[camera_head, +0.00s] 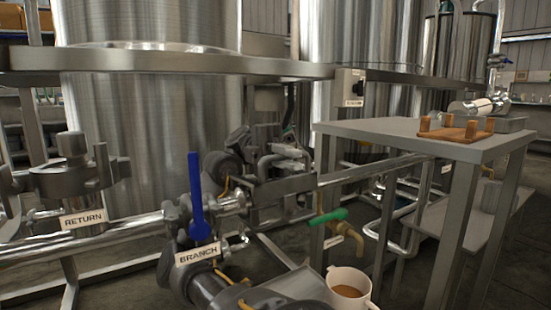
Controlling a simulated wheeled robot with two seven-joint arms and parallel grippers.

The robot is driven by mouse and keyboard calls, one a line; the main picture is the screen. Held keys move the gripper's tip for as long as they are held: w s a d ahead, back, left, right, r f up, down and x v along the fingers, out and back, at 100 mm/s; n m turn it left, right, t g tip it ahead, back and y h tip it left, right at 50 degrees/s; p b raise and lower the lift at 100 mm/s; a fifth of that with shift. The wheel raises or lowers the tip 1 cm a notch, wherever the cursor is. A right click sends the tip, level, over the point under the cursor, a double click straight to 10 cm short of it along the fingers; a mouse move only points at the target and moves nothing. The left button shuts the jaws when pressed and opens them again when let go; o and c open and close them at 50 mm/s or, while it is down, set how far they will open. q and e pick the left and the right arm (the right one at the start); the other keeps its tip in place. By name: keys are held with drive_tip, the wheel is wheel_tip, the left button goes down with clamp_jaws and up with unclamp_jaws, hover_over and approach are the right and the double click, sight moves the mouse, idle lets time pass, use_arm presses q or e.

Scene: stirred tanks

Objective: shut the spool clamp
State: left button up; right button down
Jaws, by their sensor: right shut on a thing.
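A pipe assembly with a "BRANCH" label (197,254) stands at the lower middle, with a blue lever (197,198) upright above it. What I take for the spool clamp (212,285) is the dark fitting below that label, with a yellow lever at its side. My right gripper (256,298) seems to be the dark grey shape at the bottom edge, shut on part of this clamp. The frame cuts it off, so its fingertips and the contact are hard to make out. I cannot tell how far the clamp is closed. My left gripper is out of view.
A white mug (348,289) of brown liquid stands close right of the clamp. A green-handled valve (327,217) is behind it. A grey table (385,131) at right bears a wooden cradle (455,132). A "RETURN" pipe (115,231) runs along the left. Large steel tanks (135,140) fill the back.

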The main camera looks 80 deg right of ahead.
drive_tip(key=shift+f, duration=0.1)
idle(0.4)
drive_tip(key=c, duration=1.5)
unclamp_jaws()
drive_tip(key=p+v, duration=0.2)
drive_tip(key=v, duration=0.8)
drive_tip(key=shift+w+d, duration=0.25)
drive_tip(key=shift+w, duration=0.1)
